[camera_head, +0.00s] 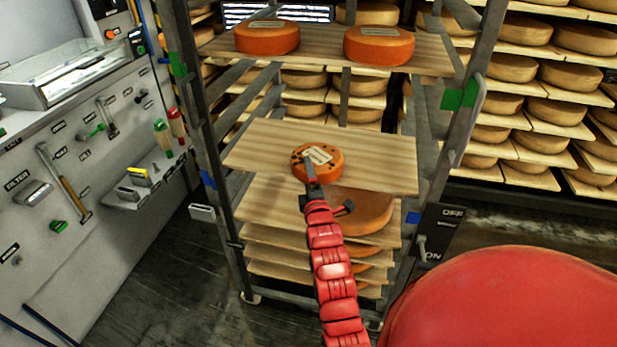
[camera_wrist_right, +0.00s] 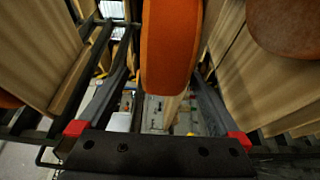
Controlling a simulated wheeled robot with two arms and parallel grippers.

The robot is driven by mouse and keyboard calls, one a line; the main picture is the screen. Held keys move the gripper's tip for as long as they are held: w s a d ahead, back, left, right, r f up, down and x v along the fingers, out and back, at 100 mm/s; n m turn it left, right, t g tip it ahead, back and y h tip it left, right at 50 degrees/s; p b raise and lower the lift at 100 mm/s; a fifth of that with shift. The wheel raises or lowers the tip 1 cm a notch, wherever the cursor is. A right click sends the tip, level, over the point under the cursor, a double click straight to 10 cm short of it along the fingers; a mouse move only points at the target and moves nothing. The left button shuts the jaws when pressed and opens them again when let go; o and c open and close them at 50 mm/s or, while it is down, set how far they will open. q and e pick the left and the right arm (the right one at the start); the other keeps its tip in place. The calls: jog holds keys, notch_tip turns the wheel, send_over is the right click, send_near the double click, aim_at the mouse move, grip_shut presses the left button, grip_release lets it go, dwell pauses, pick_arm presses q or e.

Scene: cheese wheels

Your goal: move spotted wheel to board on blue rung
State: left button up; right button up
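The spotted wheel (camera_head: 327,172) is small and orange, with dark spots and a pale label on top. In the head view it overlaps the front part of the board on the blue rung (camera_head: 375,168); I cannot tell whether it touches the board. My right gripper (camera_head: 311,172) reaches it from the front, one finger across its top. In the right wrist view, the wheel's orange side (camera_wrist_right: 170,50) fills the space between the fingers, and the gripper appears shut on it. The lower finger is hidden in the head view. My left gripper is not in view.
The upper board (camera_head: 320,46) by the green tags carries two orange wheels (camera_head: 267,37) (camera_head: 380,45). A larger wheel (camera_head: 370,215) lies on a lower board. Rack posts with blue tags (camera_head: 207,180) (camera_head: 414,218) flank the middle board, which is otherwise bare.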

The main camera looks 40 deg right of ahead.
jog(key=shift+f, duration=0.15)
jog(key=shift+s+a, duration=0.1)
jog(key=shift+s, duration=0.05)
jog(key=v, duration=1.7)
